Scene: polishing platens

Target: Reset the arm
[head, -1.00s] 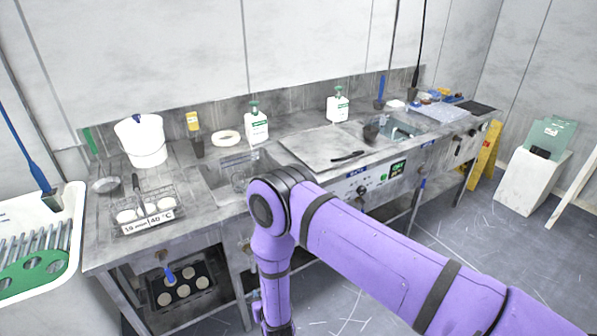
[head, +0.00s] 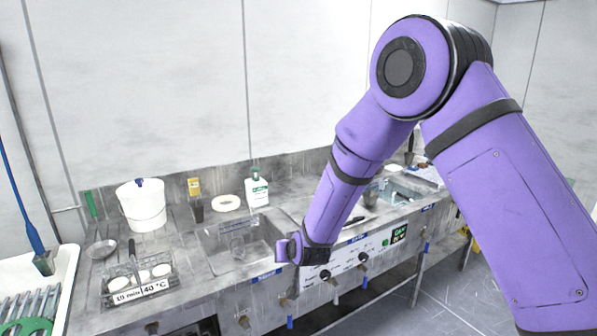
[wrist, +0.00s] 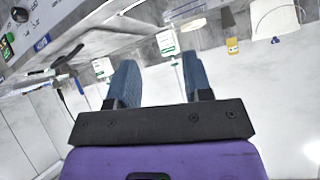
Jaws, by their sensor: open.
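My purple arm is folded, with its elbow raised high over the right part of the bench in the head view. My gripper (head: 288,249) is in front of the bench's front edge, near the sink. In the wrist view my gripper (wrist: 161,80) shows two blue-grey fingers spread apart with nothing between them. The fingertips are clear of the bottles and bucket seen beyond them. The arm covers part of the control panel and the right side of the bench.
The steel bench (head: 190,285) holds a white bucket (head: 141,206), a wire rack (head: 138,285) with white discs, a sink (head: 236,246) and a green-topped bottle (head: 257,190). A white tray (head: 68,270) stands at left. Floor (head: 400,310) in front is clear.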

